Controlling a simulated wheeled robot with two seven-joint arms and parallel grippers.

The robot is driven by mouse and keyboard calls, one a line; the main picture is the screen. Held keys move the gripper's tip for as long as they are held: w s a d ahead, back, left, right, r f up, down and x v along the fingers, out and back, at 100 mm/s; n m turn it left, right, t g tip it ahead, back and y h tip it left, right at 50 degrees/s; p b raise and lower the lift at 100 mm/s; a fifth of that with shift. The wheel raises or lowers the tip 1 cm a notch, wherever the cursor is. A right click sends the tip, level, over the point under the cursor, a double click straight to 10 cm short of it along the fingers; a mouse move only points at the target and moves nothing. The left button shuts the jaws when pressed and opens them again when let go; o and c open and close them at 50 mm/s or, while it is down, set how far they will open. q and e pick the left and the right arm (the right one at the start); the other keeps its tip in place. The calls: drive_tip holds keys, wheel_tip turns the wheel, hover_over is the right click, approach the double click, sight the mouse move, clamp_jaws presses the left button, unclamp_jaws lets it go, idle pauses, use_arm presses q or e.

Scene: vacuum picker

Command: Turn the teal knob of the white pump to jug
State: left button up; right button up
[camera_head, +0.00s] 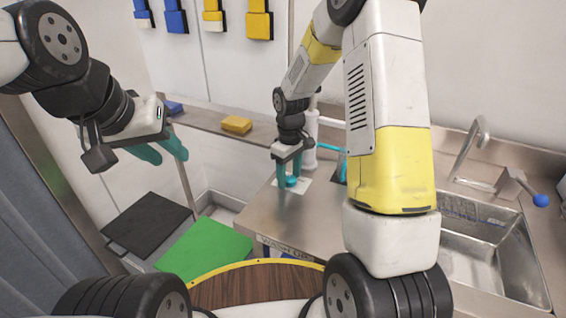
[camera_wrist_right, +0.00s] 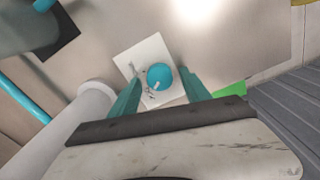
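The teal knob (camera_wrist_right: 160,76) is a round cap on a white plate (camera_wrist_right: 127,61) with small dark markings, partly covered by the knob. In the head view the knob (camera_head: 291,182) sits low on the steel counter beside the white column of the pump (camera_head: 310,140). My right gripper (camera_wrist_right: 160,82) points down over the knob, its teal fingers on either side with a visible gap, so it looks open. In the head view this right gripper (camera_head: 291,172) is just above the plate. My left gripper (camera_head: 163,150) is open and empty in the air at the left.
A cyan hose (camera_head: 330,148) runs behind the knob beside a dark block. A sink (camera_head: 480,250) with a tap (camera_head: 472,140) is at the right. A yellow sponge (camera_head: 236,124) lies on the back ledge. Green (camera_head: 205,250) and black (camera_head: 150,222) lids are at lower left.

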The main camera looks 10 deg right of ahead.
wheel_tip(320, 180, up, 7)
drive_tip(key=shift+r, duration=0.4)
idle(0.4)
drive_tip(key=shift+s+r, duration=0.1)
drive_tip(key=shift+r, duration=0.2)
wheel_tip(320, 180, up, 7)
drive_tip(key=m+t, duration=0.2)
hover_over(289, 178)
drive_tip(key=s+d, duration=0.2)
drive_tip(key=s, duration=0.2)
drive_tip(key=s+r+m+t+y, duration=0.1)
drive_tip(key=s+r+m+t, duration=0.1)
drive_tip(key=s+r, duration=0.3)
drive_tip(key=s+d+r+m+t+y, duration=0.1)
drive_tip(key=s+r, duration=0.4)
drive_tip(key=s, duration=0.8)
drive_tip(key=m+t, duration=0.1)
drive_tip(key=m, duration=0.1)
drive_tip(key=shift+m, duration=0.4)
